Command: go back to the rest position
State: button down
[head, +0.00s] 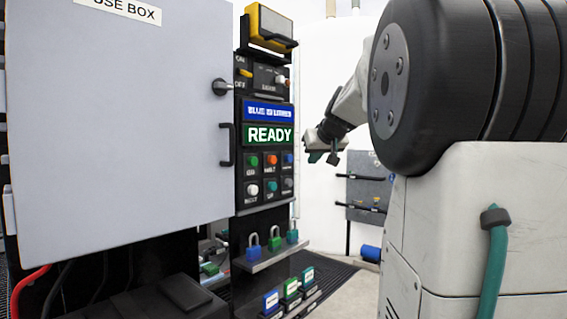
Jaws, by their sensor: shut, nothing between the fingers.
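My gripper (324,154) is in the middle of the head view, just right of the control panel (238,150). It is small in the picture and points down and to the left, with its fingers shut and nothing between them. It appears apart from the panel, though the depth between them is hard to judge. My arm's large dark joint and pale body fill the right side and hide what lies behind them.
The panel carries a green READY display (268,134) and several buttons. Padlocks (275,240) stand on a shelf (272,257) below. Pale floor (350,290) shows at the lower middle.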

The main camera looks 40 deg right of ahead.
dwell(0.3)
jog(key=s+a+f+g+y, duration=0.2)
jog(key=s+a+f+g, duration=0.15)
jog(key=a+f, duration=0.5)
jog(key=s+a+f+g+y, duration=0.2)
jog(key=s+a+f, duration=0.3)
jog(key=a+f, duration=0.4)
jog(key=s+a+f+n+g, duration=0.1)
jog(key=s+a+f, duration=0.2)
jog(key=s+a, duration=0.2)
jog(key=s+a+f+n+g, duration=0.1)
jog(key=s+a+f+n, duration=0.1)
jog(key=s+a, duration=0.3)
jog(key=s+a+f+n+g+y, duration=0.1)
jog(key=s+a+f, duration=0.3)
jog(key=a, duration=0.6)
jog(key=shift+s+a+f+n, duration=0.2)
jog(key=shift+s+a+n, duration=0.15)
jog(key=shift+s+n, duration=0.35)
jog(key=shift+s, duration=0.1)
